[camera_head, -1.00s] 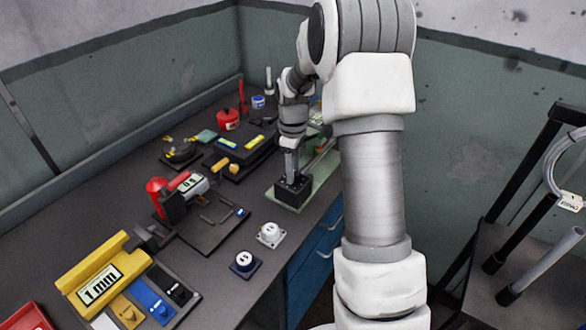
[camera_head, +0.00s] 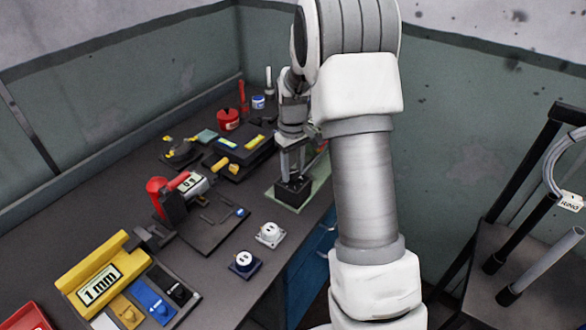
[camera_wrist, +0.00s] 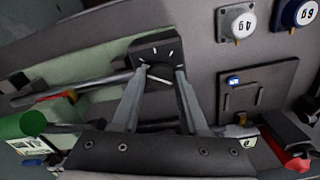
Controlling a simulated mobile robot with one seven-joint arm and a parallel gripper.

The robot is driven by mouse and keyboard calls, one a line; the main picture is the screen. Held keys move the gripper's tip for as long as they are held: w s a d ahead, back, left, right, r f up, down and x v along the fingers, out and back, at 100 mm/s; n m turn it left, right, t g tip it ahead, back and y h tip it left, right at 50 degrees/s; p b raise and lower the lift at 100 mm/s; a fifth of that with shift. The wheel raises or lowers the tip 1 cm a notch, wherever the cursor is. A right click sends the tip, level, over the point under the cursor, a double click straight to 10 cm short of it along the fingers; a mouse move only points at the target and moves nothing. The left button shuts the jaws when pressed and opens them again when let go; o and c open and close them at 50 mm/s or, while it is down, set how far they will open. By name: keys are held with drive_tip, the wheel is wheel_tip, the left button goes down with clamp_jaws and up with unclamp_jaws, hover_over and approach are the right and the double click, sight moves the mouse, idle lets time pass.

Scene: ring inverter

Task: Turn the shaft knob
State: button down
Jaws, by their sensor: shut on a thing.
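A black block (camera_head: 293,196) stands on a pale green plate (camera_head: 313,193) at the right edge of the bench. In the wrist view the black block (camera_wrist: 146,48) carries white tick marks around a dark round knob, the shaft knob (camera_wrist: 158,74), with a pale line across it. My gripper (camera_wrist: 161,72) points at the block with one finger on each side of the knob, shut on it. In the head view my gripper (camera_head: 292,174) comes down on the block from above. The fingertips hide the knob's sides.
A dark plate (camera_head: 210,232) and a red-ended tool (camera_head: 158,190) lie to the left. In the wrist view a grey rod (camera_wrist: 75,89) runs left from the block.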

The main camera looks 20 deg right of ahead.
sight(293, 173)
drive_tip(key=shift+m, duration=1.1)
drive_tip(key=shift+c, duration=2.2)
unclamp_jaws()
drive_tip(key=shift+r, duration=0.1)
wheel_tip(293, 173, up, 17)
drive_tip(key=p, duration=0.1)
drive_tip(key=shift+r, duration=0.15)
